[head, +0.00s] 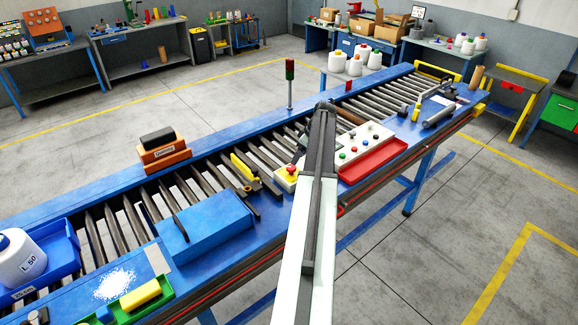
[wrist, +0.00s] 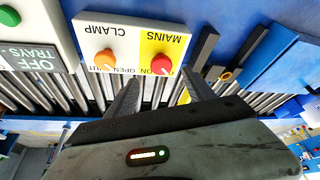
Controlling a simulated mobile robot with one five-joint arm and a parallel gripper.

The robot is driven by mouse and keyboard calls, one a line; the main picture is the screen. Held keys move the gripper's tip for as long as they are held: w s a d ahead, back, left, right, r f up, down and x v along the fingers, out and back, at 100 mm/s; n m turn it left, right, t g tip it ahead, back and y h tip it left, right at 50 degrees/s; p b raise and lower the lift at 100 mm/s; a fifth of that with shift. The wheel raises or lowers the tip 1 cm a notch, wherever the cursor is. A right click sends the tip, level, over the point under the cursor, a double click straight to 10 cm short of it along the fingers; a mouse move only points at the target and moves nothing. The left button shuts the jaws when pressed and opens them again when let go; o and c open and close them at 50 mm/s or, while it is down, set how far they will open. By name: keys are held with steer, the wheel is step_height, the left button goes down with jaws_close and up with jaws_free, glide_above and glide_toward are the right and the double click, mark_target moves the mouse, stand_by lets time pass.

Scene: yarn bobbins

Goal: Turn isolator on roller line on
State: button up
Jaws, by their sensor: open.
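A red knob (wrist: 161,67) sits on a yellow panel (wrist: 173,45) marked MAINS, upside down in the wrist view. The word ON shows beside the knob; which way it points I cannot tell. In the head view the red knob (head: 292,170) sits on the yellow plate at the near left end of the pale control box. My gripper (wrist: 162,78) is open and empty, its two fingers to either side of the knob in the wrist view. Contact cannot be made out. In the head view my gripper (head: 300,150) is small, dark and partly hidden by my arm.
An orange knob (wrist: 103,60) marked CLAMP sits beside the left finger. A green button (wrist: 9,16) lies beyond it on a box marked OFF TRAYS. A red tray (head: 374,160) lies beside the control box.

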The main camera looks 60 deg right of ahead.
mark_target(291, 167)
steer(key=b+x, duration=0.6)
steer(key=x, duration=0.2)
steer(key=shift+w+a+r, duration=0.1)
steer(key=shift+r, duration=0.15)
steer(key=c, duration=1.3)
steer(key=shift+c, duration=0.2)
